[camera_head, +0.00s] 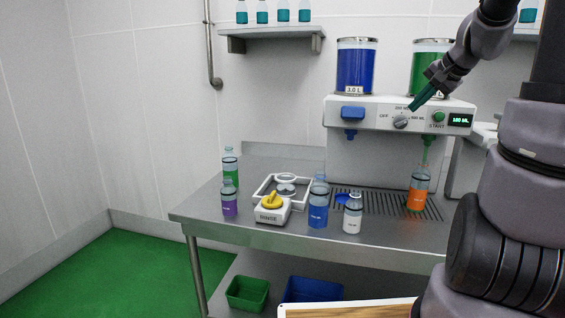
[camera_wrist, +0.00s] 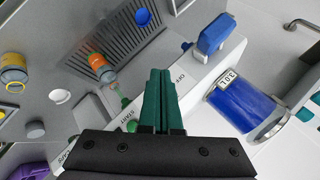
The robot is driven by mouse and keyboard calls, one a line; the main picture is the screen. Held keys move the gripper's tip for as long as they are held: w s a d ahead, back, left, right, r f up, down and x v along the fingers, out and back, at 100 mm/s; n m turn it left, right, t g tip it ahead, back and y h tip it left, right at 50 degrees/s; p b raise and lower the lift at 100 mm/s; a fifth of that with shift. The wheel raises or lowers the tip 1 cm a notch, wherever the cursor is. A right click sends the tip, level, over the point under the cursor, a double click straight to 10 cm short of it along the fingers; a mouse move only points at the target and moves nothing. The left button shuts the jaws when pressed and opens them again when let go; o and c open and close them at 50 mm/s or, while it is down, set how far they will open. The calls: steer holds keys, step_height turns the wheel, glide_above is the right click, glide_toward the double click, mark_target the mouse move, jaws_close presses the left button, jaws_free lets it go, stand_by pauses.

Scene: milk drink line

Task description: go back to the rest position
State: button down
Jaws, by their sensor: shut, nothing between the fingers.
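My gripper (camera_head: 412,108) is shut and empty, its green fingers together. In the head view it is in front of the white dispenser (camera_head: 340,116), close to the dial (camera_head: 401,122); I cannot tell whether it touches the panel. In the wrist view the closed fingers (camera_wrist: 160,75) cover part of the panel between the OFF and START labels. The green START button (camera_head: 438,117) is right of the dial, beside a display (camera_head: 460,120) reading 100 ML. An orange-labelled bottle (camera_head: 416,198) stands under the green nozzle (camera_head: 427,141) on the drip grate.
Several bottles, including a blue one (camera_head: 318,215) and a white one (camera_head: 353,222), stand on the steel table (camera_head: 270,236). A blue tank (camera_head: 356,68) and a green tank (camera_head: 424,62) top the dispenser. The left floor is clear.

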steer(key=s+a+r+n, duration=0.1)
steer(key=s+a+n, duration=0.2)
steer(key=s+a, duration=0.4)
steer(key=s+a+r+n+g, duration=0.1)
steer(key=s+a+n, duration=0.2)
steer(key=s, duration=1.1)
steer(key=a, duration=0.3)
steer(key=shift+s+a+h, duration=0.2)
steer(key=shift+a+h, duration=0.1)
steer(key=shift+a, duration=0.1)
